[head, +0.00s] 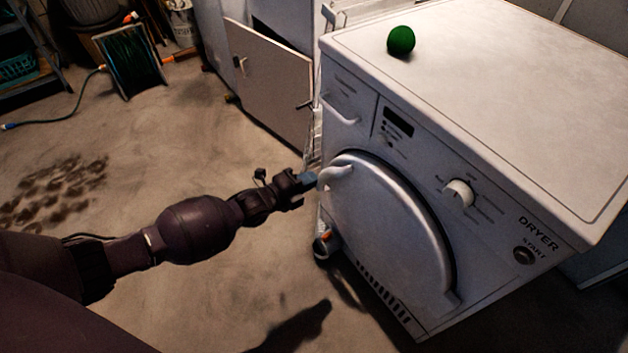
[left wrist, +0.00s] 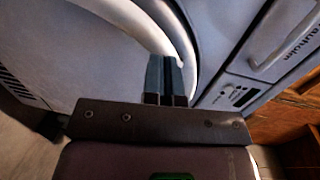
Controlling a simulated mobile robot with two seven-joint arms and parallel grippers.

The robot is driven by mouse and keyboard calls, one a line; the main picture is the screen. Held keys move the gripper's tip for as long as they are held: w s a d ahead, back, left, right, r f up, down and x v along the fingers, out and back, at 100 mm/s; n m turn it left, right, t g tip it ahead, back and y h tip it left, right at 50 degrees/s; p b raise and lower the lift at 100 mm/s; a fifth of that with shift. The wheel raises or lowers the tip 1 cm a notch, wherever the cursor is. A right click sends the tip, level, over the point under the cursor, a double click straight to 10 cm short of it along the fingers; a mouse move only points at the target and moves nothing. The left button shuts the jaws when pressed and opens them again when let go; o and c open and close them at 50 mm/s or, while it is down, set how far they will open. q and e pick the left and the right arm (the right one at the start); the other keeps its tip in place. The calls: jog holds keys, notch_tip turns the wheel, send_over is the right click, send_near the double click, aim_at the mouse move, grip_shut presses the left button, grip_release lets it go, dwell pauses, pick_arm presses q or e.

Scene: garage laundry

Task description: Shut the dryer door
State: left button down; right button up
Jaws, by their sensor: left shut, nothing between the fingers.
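The white dryer (head: 500,120) stands at the right of the head view. Its round door (head: 390,215) lies close against the front panel; I cannot tell whether it is latched. The door's curved handle (head: 335,175) is at its upper left edge. My left gripper (head: 311,180) is shut and empty, right at the handle. In the left wrist view my left gripper's fingers (left wrist: 164,75) are together in front of the door (left wrist: 60,60), beside the pale curved handle (left wrist: 140,22). I cannot tell whether they touch it. My right gripper is not in view.
A green ball (head: 401,40) sits on the dryer top. A cabinet with an open door panel (head: 270,95) stands behind, left of the dryer. A hose reel (head: 130,60) with its hose lies on the floor at the back left. The floor in front is mostly clear.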

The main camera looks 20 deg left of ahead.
pick_arm(q)
jog(key=a+f+p+v, duration=0.1)
jog(key=p+v, duration=0.1)
jog(key=v, duration=0.8)
jog(key=shift+a+r, duration=0.35)
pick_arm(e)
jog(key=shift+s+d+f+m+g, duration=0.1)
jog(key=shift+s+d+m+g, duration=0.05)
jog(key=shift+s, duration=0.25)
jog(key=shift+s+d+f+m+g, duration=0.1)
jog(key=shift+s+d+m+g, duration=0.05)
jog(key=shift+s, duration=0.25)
